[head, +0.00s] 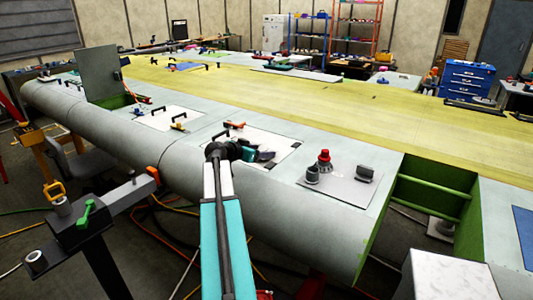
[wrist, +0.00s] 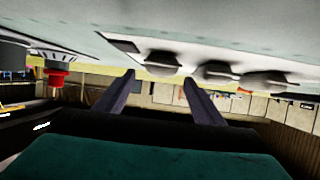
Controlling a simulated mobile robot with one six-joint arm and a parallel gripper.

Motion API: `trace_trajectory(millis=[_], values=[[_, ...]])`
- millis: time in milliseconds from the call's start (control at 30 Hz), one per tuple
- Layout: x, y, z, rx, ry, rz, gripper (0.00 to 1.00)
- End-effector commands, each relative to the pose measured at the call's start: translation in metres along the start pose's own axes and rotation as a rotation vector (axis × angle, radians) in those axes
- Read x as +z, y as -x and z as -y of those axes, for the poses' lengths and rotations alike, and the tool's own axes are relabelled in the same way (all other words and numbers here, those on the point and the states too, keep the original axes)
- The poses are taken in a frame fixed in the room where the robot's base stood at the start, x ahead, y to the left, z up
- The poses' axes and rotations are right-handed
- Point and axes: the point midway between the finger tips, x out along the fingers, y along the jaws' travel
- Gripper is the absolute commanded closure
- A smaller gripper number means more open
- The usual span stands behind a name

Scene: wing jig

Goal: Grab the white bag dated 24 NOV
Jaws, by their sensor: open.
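My gripper (head: 262,155) is low over the white panel on the grey wing in the head view. In the wrist view my gripper (wrist: 158,88) has its two dark fingers wide apart, with nothing between them. The wrist picture looks upside down, with the wing surface along the top. Three rounded grey and dark things sit on that surface: one (wrist: 163,62) near the space between the fingers, a second (wrist: 217,70) and a third (wrist: 267,80) farther right. I cannot tell whether any is a bag. No date is readable, and I make out no white bag dated 24 NOV.
A red-topped fitting (head: 324,160) stands on a grey plate right of my gripper; a red knob (wrist: 57,78) shows in the wrist view. Black handles (head: 237,125) rise from the white panel. A green open bay (head: 430,192) lies right. A raised hatch (head: 100,72) stands far left.

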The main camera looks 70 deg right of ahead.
Motion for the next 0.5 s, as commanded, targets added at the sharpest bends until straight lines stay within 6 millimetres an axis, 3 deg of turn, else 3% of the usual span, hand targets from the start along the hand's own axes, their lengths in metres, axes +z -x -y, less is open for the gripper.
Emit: trace_trajectory(millis=[300, 500], values=[[-0.001, -0.031, 0.0, 0.0, 0.001, 0.0, 0.38], [0.001, -0.035, -0.001, -0.001, 0.001, 0.0, 0.38]])
